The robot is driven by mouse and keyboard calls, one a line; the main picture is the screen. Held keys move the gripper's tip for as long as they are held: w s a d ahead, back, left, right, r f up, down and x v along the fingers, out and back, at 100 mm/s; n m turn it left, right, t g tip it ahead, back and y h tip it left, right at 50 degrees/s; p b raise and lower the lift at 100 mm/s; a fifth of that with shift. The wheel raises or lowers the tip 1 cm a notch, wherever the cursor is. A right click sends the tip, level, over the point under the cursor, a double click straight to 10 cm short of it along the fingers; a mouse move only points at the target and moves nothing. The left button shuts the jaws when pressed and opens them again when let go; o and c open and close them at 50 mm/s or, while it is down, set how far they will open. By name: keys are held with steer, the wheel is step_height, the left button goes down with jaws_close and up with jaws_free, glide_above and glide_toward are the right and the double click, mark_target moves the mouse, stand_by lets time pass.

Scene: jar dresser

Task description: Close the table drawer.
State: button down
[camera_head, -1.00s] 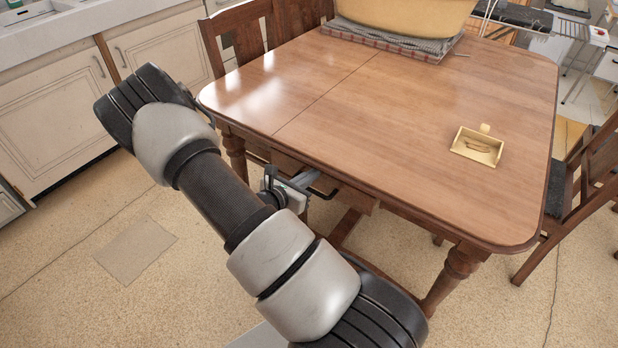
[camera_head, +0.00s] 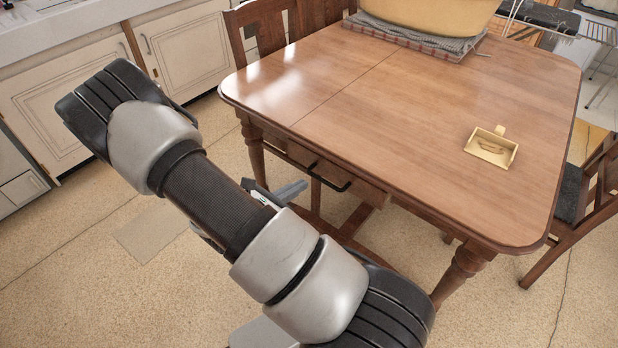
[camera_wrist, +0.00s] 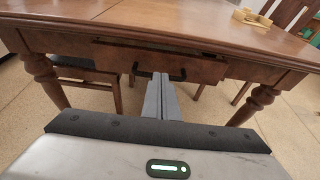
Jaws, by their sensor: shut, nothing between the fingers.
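The wooden table (camera_head: 400,110) has a drawer (camera_head: 372,190) in its near side, with a dark bar handle (camera_head: 330,178). The drawer front stands out slightly from under the tabletop. In the wrist view the drawer front (camera_wrist: 205,70) shows a dark gap along its top right, and the handle (camera_wrist: 178,76) lies just beyond the fingers. My gripper (camera_head: 303,185) is shut and empty, apart from the drawer front, partly hidden behind my arm. It also shows in the wrist view (camera_wrist: 160,76), pointing at the middle of the drawer.
A large yellow basin (camera_head: 430,12) rests on a folded cloth (camera_head: 415,42) at the back. Chairs stand at the left (camera_head: 258,30) and right (camera_head: 590,205). Open floor lies in front of the table.

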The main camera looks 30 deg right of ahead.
steer(key=t+h, duration=0.1)
steer(key=h, duration=0.2)
glide_toward(347, 175)
steer(key=shift+s+r+b+x, duration=0.1)
steer(key=shift+r+b+x, duration=0.1)
steer(key=shift+b+x, duration=0.7)
steer(key=shift+s+r+b+x, duration=0.1)
steer(key=shift+r+b+x, duration=0.2)
steer(key=shift+x, duration=0.95)
steer(key=shift+s+r+b+x, duration=0.1)
steer(key=shift+b+x, duration=0.6)
steer(key=shift+x, duration=0.4)
steer(key=p+x, duration=0.1)
steer(key=x, duration=0.1)
steer(key=shift+d+r, duration=0.15)
steer(key=shift+d, duration=0.1)
steer(key=shift+w+d, duration=0.1)
steer(key=shift+d, duration=0.05)
